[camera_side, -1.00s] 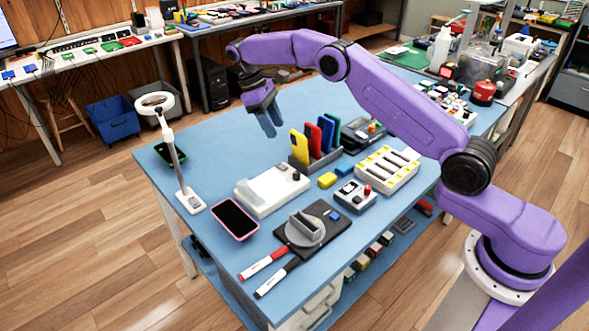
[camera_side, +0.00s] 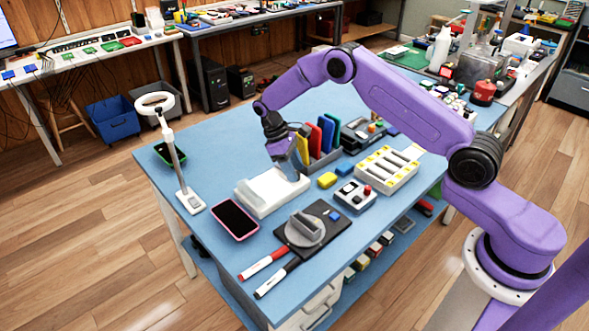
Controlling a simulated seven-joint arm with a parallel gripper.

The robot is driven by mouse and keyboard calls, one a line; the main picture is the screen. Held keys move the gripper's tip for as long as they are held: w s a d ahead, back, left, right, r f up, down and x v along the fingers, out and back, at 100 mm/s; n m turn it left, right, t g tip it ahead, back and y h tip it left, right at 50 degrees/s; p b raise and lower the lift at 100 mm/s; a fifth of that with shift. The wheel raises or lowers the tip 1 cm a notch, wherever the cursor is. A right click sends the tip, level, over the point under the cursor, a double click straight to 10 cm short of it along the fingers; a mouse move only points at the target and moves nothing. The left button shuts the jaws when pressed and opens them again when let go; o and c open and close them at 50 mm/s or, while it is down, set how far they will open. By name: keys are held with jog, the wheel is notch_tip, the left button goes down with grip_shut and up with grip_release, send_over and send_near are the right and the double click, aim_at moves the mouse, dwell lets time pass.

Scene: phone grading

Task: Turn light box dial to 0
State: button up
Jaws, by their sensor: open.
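The light box (camera_side: 262,197) is a flat white box near the middle of the blue table. Its small dark dial, at the back right corner, is now hidden behind my fingers. My gripper (camera_side: 287,165) points down over that corner with its fingers open. I cannot tell whether the fingertips touch the dial or are apart from it.
A rack with upright phones, the yellow one (camera_side: 303,146) closest, stands right beside my gripper. A pink-edged phone (camera_side: 235,219), a grey stand on a black plate (camera_side: 318,243) and a white magnifier lamp (camera_side: 178,165) are nearby. A small control box (camera_side: 348,200) lies to the right.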

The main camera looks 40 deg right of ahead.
jog(key=shift+s+d+f, duration=0.1)
jog(key=shift+f, duration=0.25)
jog(key=shift+c, duration=0.4)
grip_shut()
jog(key=shift+n, duration=0.3)
jog(key=shift+n+t+h, duration=0.4)
jog(key=shift+n+h, duration=0.1)
jog(key=shift+n, duration=0.7)
jog(key=shift+s+n+t+h, duration=0.1)
jog(key=shift+n+t+h, duration=0.2)
jog(key=shift+n, duration=0.8)
jog(key=shift+s+n+t+h, duration=0.1)
jog(key=shift+n+t, duration=0.3)
jog(key=shift+n, duration=0.7)
